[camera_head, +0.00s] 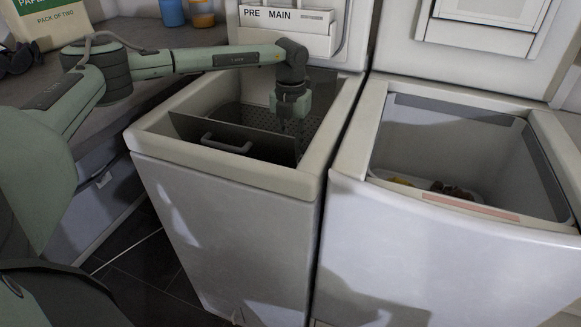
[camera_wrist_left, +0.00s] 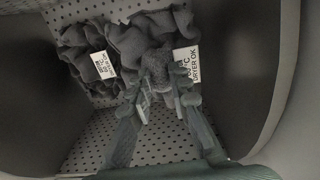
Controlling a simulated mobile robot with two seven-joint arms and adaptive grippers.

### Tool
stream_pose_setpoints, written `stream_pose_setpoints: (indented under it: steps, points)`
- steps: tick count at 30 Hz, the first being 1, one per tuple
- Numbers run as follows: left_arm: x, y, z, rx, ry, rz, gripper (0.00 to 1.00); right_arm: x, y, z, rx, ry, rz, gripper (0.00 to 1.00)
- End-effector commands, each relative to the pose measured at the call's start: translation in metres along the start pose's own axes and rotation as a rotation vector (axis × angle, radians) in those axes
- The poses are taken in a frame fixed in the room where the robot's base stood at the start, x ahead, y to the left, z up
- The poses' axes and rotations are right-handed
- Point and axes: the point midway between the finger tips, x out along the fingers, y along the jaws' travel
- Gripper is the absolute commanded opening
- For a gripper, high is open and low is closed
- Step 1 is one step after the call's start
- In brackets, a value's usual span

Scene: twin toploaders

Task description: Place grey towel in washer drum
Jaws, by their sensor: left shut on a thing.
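The washer (camera_head: 235,185) is the left machine, with its lid up and its perforated drum (camera_head: 238,116) open. My left gripper (camera_head: 291,122) reaches down into the drum opening from above. In the wrist view my left gripper (camera_wrist_left: 160,92) is shut on a fold of grey towel (camera_wrist_left: 130,45). The crumpled grey cloth lies against the perforated drum metal (camera_wrist_left: 90,140) and carries two white care labels. I cannot tell whether it is one towel or two. The towel is hidden in the head view. My right gripper is not in view.
A dark flap with a grey handle (camera_head: 226,143) stands at the front of the washer opening. A second open toploader (camera_head: 440,240) stands close on the right, with small coloured things inside. A counter (camera_head: 165,35) on the left holds a box and blue and orange containers.

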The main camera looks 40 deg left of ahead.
Motion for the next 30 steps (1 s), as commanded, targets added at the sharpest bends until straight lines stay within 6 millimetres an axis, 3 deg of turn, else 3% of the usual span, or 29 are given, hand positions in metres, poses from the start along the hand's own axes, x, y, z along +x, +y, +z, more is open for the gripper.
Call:
stream_pose_setpoints:
  steps: [8,15,28,29,30]
  points:
    - [0.027,0.000,0.000,-0.001,0.000,0.000,0.00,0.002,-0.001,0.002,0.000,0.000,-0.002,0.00]
    - [0.066,0.000,0.000,-0.001,0.000,0.000,0.00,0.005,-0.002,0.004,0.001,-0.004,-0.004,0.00]
    - [0.074,0.000,0.000,0.000,-0.001,-0.001,0.00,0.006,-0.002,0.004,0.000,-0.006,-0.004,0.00]
    - [0.075,0.000,0.000,0.000,-0.001,0.000,0.19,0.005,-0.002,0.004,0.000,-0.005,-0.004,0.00]
    - [0.074,0.000,0.000,0.000,-0.001,0.000,0.24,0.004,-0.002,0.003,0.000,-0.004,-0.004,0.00]
